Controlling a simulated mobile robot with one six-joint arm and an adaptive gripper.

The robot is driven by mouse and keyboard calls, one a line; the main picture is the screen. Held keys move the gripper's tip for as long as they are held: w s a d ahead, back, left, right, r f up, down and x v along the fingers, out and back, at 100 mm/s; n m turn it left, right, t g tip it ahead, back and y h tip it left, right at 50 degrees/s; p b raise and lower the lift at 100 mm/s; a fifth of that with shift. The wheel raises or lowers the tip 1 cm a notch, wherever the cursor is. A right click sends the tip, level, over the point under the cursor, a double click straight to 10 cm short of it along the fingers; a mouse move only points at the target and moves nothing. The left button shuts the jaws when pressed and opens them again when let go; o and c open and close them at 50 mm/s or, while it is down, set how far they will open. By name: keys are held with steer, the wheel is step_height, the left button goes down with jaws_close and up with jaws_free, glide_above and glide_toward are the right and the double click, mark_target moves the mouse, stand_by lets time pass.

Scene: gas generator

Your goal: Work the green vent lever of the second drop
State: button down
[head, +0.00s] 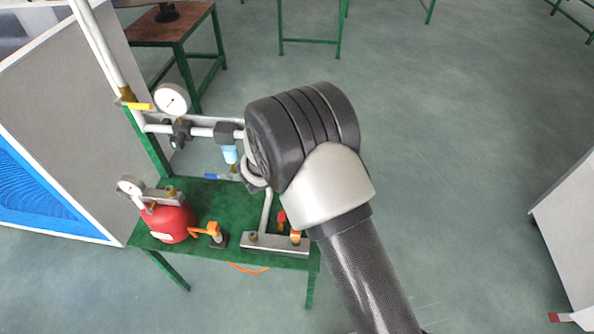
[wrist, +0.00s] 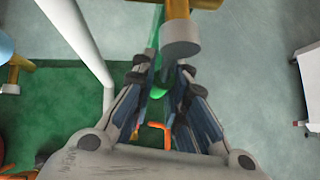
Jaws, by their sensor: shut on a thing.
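The green vent lever (wrist: 158,86) shows in the wrist view between the two fingers of my gripper (wrist: 164,80), just under a grey round valve end (wrist: 181,42) on a brass fitting (wrist: 178,8). The fingers are closed in on the lever from both sides. The lever's far part runs up behind the valve end and is partly hidden. In the head view my arm's dark wrist joint covers the gripper and the green lever, so neither shows there.
A green bench (head: 195,190) carries a red tank (head: 168,223), orange-handled valves (head: 214,231) and a grey manifold (head: 275,243). A white pipe (wrist: 82,40) is close left of my gripper.

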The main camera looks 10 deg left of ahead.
steer(key=shift+a, duration=0.15)
stand_by(0.4)
steer(key=c, duration=1.6)
jaws_free()
steer(key=shift+o, duration=0.2)
steer(key=v, duration=1.2)
